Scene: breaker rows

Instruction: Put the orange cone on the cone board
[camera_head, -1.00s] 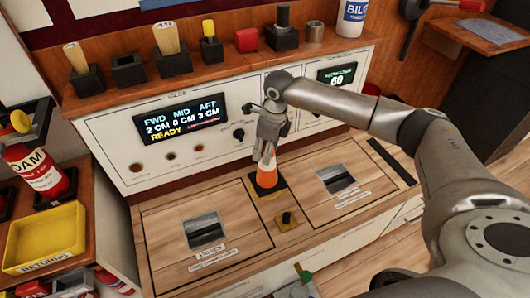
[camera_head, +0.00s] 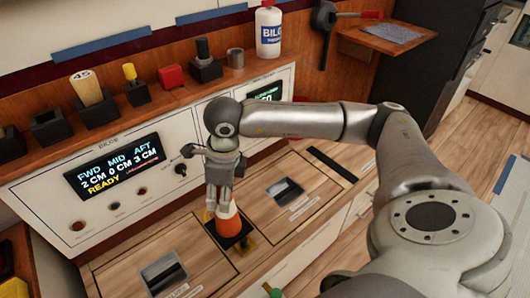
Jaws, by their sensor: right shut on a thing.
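The orange cone (camera_head: 228,223) has a pale band near its top and stands roughly upright between two hatch panels on the wooden counter. My right gripper (camera_head: 222,207) comes down from above and is shut on the cone's upper part, which its fingers partly hide. A dark square base (camera_head: 240,240) shows under the cone; I cannot tell whether it belongs to the cone or whether the cone touches the counter. I cannot pick out a cone board for certain. My left gripper is not in view.
Behind stands a display panel (camera_head: 114,167) with a knob beside it. The shelf above holds a red block (camera_head: 171,76), a yellow-topped item (camera_head: 131,78) and a white bottle (camera_head: 268,32). A small brass-coloured fitting (camera_head: 249,241) is close to the cone. A wooden side shelf (camera_head: 365,40) is at upper right.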

